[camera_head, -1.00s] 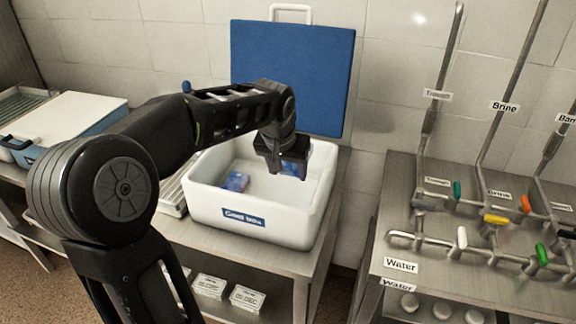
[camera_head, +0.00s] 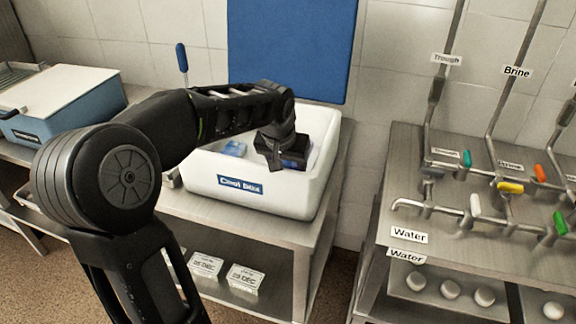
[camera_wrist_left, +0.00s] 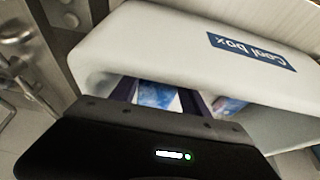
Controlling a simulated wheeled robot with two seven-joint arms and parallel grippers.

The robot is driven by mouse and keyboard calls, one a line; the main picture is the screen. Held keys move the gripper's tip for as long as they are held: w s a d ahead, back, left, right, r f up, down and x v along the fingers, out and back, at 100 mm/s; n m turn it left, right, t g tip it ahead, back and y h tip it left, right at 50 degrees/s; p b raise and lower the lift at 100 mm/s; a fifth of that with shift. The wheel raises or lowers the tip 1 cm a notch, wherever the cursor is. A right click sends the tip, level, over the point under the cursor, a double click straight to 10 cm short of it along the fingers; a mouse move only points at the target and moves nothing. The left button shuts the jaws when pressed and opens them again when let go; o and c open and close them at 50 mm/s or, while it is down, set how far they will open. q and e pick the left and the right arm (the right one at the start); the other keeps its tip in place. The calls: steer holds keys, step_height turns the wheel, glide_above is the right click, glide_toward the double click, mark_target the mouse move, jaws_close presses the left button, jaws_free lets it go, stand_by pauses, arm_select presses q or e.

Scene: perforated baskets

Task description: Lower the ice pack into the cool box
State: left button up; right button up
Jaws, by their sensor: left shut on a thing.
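The white cool box (camera_head: 228,196) stands open on a metal bench and bears a blue "Cool box" label. My left gripper (camera_head: 283,162) is over its opening, toward the right side. It is shut on a blue ice pack, which shows between the fingers in the left wrist view (camera_wrist_left: 156,96). In the head view the gripper mostly hides this pack, so I cannot tell if it touches the floor of the box. Another blue pack (camera_head: 235,148) lies in the box to the left of the gripper. My right gripper is not in view.
A blue panel (camera_head: 290,50) stands upright behind the box. A blue box with a white lid (camera_head: 60,100) is at the far left. Labelled pipes and coloured valves (camera_head: 508,187) stand on a separate bench (camera_head: 460,262) at right. Small labelled blocks (camera_head: 245,279) lie below.

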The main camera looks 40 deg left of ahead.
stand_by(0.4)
arm_select(q)
steer(key=o, duration=1.6)
steer(key=shift+o, duration=0.3)
steer(key=shift+o, duration=1.4)
steer(key=shift+r, duration=0.1)
step_height(320, 180, up, 15)
steer(key=p, duration=1.1)
